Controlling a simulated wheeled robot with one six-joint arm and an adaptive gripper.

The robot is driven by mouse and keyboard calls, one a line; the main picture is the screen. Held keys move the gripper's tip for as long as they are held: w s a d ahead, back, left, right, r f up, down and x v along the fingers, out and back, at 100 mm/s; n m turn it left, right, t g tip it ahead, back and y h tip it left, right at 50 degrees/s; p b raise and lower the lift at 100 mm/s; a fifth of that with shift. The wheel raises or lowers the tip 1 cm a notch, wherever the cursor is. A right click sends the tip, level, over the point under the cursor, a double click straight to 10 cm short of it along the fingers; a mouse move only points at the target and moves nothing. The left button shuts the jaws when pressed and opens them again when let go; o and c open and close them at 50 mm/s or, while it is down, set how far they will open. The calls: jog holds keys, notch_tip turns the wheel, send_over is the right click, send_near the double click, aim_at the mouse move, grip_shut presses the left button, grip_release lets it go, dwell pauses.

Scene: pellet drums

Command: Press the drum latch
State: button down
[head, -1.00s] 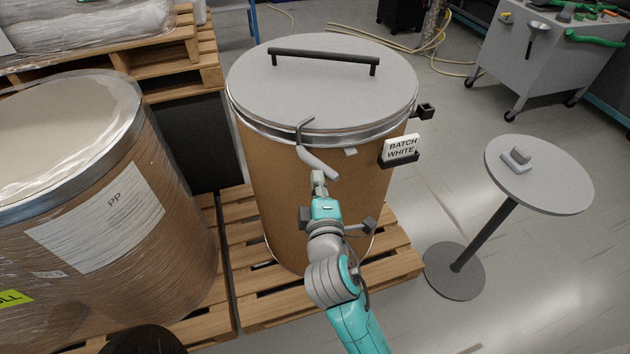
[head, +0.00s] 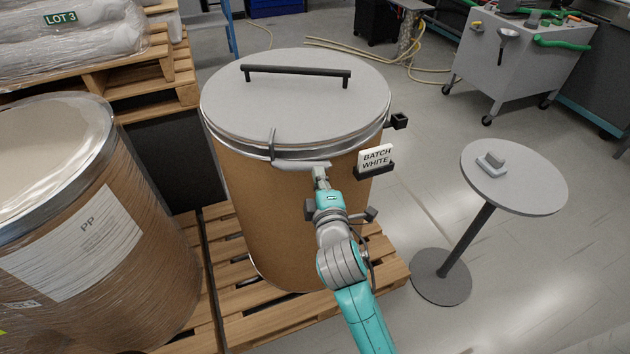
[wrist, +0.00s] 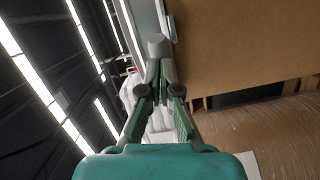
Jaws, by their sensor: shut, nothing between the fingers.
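The brown drum (head: 250,215) stands on a pallet under a grey lid (head: 290,105) with a black bar handle. Its grey latch lever (head: 299,165) lies nearly level along the metal rim band, close to the drum wall. A thin upright hook (head: 272,145) is at the lever's left end. My gripper (head: 320,174) is shut and empty, its tips at the lever's right end and seemingly touching it. In the wrist view the shut fingers (wrist: 159,75) point at a grey rounded end (wrist: 158,43), probably the lever's, beside the rim. The exact contact is hidden.
A "BATCH WHITE" card (head: 376,158) sits in a holder on the drum, right of my gripper. A wrapped drum (head: 100,240) stands close on the left. A round table (head: 530,190) is at the right. Floor between drum and table is clear.

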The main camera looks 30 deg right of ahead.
jog(key=shift+w+d+r, duration=0.15)
jog(key=shift+w+d, duration=0.1)
jog(key=shift+d, duration=0.25)
